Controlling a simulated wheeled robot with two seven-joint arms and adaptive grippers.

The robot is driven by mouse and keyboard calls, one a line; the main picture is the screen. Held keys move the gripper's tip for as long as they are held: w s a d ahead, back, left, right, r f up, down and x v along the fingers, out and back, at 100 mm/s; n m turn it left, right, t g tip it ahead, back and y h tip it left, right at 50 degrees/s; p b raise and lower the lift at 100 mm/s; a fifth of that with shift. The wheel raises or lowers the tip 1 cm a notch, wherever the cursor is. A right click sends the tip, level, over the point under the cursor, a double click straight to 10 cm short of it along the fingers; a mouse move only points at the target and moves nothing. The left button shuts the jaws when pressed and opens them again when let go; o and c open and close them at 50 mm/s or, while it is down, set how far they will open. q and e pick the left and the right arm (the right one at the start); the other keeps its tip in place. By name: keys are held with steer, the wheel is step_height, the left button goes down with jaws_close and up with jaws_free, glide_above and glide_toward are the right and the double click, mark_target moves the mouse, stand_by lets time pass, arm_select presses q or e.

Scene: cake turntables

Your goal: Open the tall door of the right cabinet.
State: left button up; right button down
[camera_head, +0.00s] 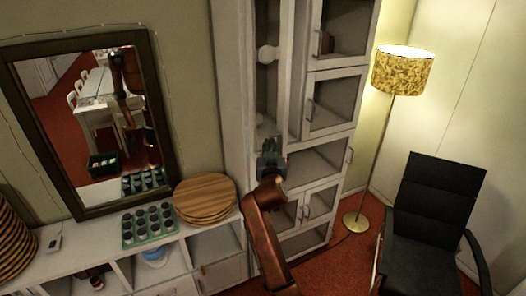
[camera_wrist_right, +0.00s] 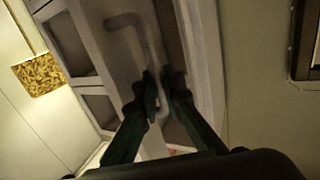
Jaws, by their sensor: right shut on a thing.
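The right cabinet (camera_head: 234,75) is tall and white, against the wall in the head view. Its tall door (camera_head: 290,70) shows nearly edge-on and stands partly open, with shelf space and a white object visible to its left. My right gripper (camera_head: 270,158) is at the door's lower part, shut on the door handle. In the right wrist view the pale bar handle (camera_wrist_right: 148,45) runs down between the fingers of my right gripper (camera_wrist_right: 162,88). The exact finger contact is dark and hard to see. My left gripper is not in view.
A low white shelf (camera_head: 70,262) on the left holds round wooden boards (camera_head: 205,198) and a green tray of cups (camera_head: 150,228). A floor lamp (camera_head: 402,72) and a black chair (camera_head: 436,205) stand at right.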

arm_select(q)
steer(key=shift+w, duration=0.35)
arm_select(e)
steer(key=shift+f, duration=0.1)
steer(key=c, duration=2.3)
jaws_free()
steer(key=shift+o, duration=1.3)
steer(key=shift+s, duration=0.1)
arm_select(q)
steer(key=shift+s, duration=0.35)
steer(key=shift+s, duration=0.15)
arm_select(e)
steer(key=shift+r, duration=0.2)
